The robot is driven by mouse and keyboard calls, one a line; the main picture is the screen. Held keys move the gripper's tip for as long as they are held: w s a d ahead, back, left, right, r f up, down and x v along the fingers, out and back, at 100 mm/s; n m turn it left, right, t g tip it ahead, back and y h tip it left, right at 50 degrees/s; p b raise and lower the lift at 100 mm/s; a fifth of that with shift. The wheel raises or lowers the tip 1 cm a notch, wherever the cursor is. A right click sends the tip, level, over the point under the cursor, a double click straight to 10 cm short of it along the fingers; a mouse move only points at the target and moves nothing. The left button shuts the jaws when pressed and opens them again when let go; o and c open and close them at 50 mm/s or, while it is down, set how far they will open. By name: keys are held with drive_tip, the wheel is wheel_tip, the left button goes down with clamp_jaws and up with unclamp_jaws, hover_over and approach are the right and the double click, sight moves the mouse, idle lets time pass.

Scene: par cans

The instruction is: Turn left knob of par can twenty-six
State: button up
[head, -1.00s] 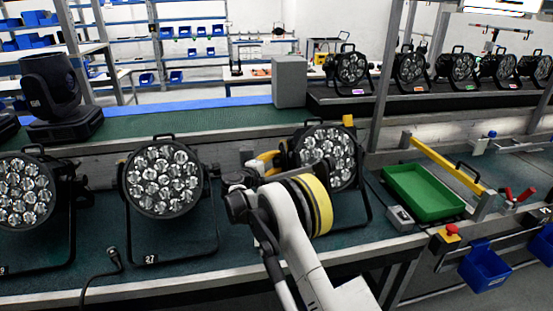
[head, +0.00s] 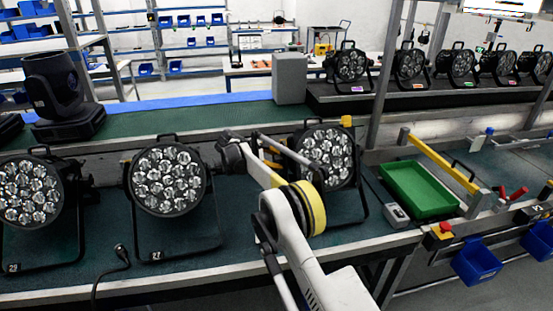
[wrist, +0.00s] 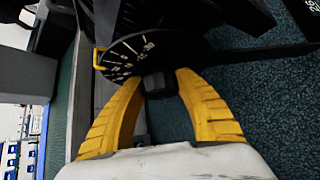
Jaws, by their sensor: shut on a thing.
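The black par can (head: 330,150) at the right of the front row stands on the green bench, its lenses facing me. My arm partly covers its left side in the head view. A white label on black, reading about 26, is cut off at the top right corner of the wrist view. There a round black dial (wrist: 125,58) with white marks sits in front of a small black knob (wrist: 153,84). My gripper (wrist: 157,80) has its two yellow fingers closed on this knob, one on each side. The head view does not clearly show the fingertips.
Par can 27 (head: 167,178) stands just left of my arm, and another par can (head: 30,190) is further left. A green tray (head: 420,190) and a grey box (head: 397,215) lie to the right. A loose cable (head: 122,255) lies in front.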

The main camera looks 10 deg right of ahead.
drive_tip(key=shift+g, duration=0.4)
drive_tip(key=o, duration=1.2)
drive_tip(key=shift+d, duration=0.1)
drive_tip(key=v, duration=1.2)
